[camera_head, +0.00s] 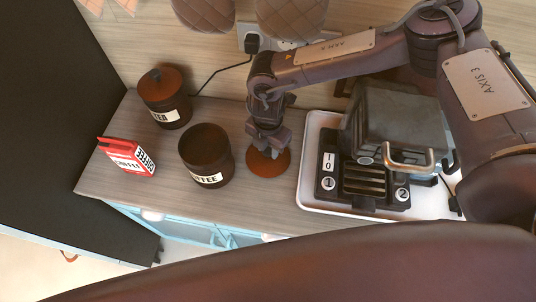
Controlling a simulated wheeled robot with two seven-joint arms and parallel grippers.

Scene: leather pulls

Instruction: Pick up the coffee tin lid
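The coffee tin lid (282,166) is a round, reddish-brown disc lying flat on the wooden counter, right of the coffee tin. My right gripper (267,149) points down over the lid's middle. Its fingers hide the lid's knob, and I cannot tell whether they are closed on it. The dark brown coffee tin (206,158) stands upright with its top open and a white label on its front. My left gripper is not in view.
A lidded tea tin (164,108) stands at the back left, with a red and white coffee packet (127,157) in front of it. A white tray (312,150) holding a dark appliance (372,182) is close on the right. A black cord (222,70) runs to a wall socket.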

